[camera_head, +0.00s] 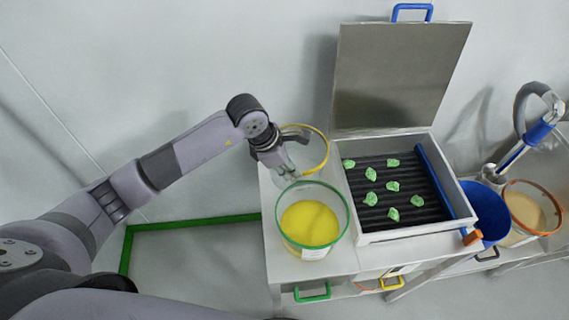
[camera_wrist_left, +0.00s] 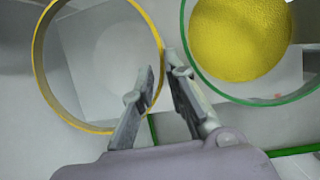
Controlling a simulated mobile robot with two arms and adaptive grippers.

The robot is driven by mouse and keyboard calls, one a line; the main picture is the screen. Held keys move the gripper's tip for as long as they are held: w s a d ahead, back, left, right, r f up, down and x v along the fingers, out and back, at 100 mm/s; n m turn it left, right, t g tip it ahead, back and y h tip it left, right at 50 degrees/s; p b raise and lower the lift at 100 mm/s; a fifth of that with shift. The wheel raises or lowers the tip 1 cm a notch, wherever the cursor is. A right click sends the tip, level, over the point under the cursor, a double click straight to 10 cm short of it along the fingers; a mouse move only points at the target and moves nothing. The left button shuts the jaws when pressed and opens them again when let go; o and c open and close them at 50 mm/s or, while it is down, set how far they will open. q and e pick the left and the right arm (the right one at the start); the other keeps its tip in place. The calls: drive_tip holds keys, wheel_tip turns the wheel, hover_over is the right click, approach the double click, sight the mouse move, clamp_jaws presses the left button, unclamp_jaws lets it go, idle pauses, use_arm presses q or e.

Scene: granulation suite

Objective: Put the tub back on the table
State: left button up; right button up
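A clear tub with a yellow rim (camera_head: 326,150) is at the back left of the white table (camera_head: 279,262). It looks empty, and its yellow rim (camera_wrist_left: 40,65) fills the left of the left wrist view. I cannot tell whether its base touches the table. My left gripper (camera_head: 290,172) is at the tub's near side, pointing down. In the left wrist view its fingertips (camera_wrist_left: 161,64) are close together, one on each side of the rim, and appear shut on it. My right gripper is not in view.
A green-rimmed tub of yellow powder (camera_head: 310,217) stands close in front of the gripper. To the right is an open-lidded box (camera_head: 400,237) with green lumps (camera_head: 392,186) on black bars. A blue bucket (camera_head: 487,208) and orange-rimmed tub (camera_head: 541,208) stand farther right.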

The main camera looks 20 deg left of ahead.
use_arm(q)
drive_tip(key=shift+b+v, duration=0.4)
drive_tip(key=shift+v, duration=1.6)
